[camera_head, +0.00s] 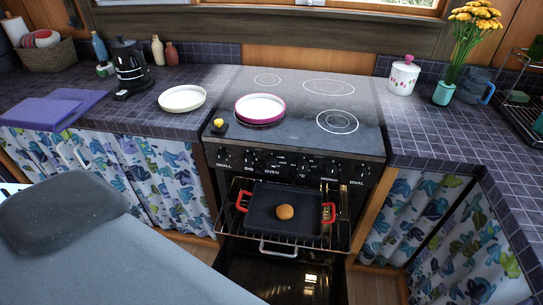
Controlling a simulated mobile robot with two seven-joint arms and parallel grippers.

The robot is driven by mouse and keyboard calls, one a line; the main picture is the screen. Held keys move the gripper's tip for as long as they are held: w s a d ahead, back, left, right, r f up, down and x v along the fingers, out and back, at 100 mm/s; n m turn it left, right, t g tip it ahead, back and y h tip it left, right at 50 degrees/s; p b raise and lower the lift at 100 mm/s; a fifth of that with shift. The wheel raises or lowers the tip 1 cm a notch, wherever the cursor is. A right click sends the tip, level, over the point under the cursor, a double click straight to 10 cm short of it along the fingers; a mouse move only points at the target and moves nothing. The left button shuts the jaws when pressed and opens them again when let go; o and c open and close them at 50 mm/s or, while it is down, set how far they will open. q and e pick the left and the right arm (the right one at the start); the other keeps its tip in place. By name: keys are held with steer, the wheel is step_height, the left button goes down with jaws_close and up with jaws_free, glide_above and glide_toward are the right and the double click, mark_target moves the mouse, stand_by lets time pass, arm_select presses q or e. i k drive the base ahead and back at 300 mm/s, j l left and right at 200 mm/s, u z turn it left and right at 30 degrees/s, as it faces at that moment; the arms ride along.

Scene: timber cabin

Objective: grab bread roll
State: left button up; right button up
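A round golden-brown bread roll (285,212) sits near the middle of a dark baking tray (262,226) with red handles. The tray rests on a wire oven rack (335,240) that is pulled out of the open oven below the stove. No gripper or fingertips show in the head view, so their distance to the roll cannot be told. The roll is in full view with nothing covering it.
The black stove (290,135) holds a plate with a pink rim (260,118). A white plate (182,108) lies on the left counter. Purple boards (42,112) lie farther left. A flower vase (444,93) stands at right. The oven door hangs open below the rack.

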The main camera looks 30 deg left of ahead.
mark_target(284, 212)
steer(key=u, duration=1)
